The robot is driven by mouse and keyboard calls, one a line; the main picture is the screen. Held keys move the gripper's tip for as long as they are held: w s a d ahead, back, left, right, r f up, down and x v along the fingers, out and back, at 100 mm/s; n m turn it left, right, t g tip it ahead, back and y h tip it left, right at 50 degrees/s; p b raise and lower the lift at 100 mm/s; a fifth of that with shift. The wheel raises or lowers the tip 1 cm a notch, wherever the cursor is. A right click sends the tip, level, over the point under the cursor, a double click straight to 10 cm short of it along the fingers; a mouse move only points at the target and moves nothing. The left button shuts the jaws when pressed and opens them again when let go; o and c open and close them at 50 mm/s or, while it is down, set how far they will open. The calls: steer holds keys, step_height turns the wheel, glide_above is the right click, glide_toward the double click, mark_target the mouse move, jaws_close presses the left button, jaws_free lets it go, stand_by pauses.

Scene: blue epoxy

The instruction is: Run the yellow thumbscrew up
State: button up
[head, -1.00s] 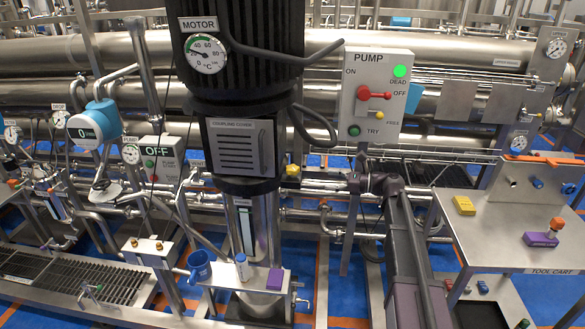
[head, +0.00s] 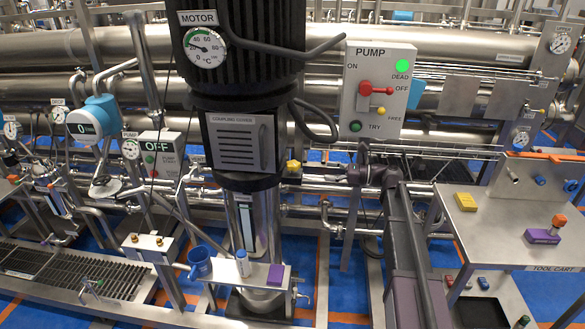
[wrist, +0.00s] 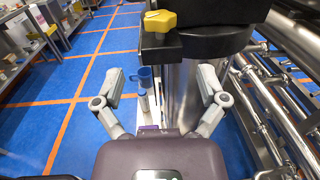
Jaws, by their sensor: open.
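The yellow thumbscrew (head: 293,166) sits at the right side of the motor column, just below the coupling cover (head: 240,142). In the wrist view the yellow thumbscrew (wrist: 160,20) is a lobed knob on top of a black block, at the top centre. My gripper (head: 315,178) points left towards it from the right in the head view. In the wrist view my gripper (wrist: 161,75) is open and empty, its two fingers spread wide. The thumbscrew lies beyond the fingertips, roughly centred between them, and nothing touches it.
The steel column (head: 255,225) stands below the motor. A blue mug (head: 199,264), a white bottle (head: 242,263) and a purple block (head: 276,276) are on a low shelf. The pump panel (head: 350,95) hangs above my arm. The tool cart (head: 500,240) is at right.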

mark_target(293, 167)
steer(key=a, duration=0.7)
steer(key=w+a, duration=0.1)
steer(key=a, duration=0.3)
steer(key=shift+a, duration=0.2)
steer(key=c, duration=1.2)
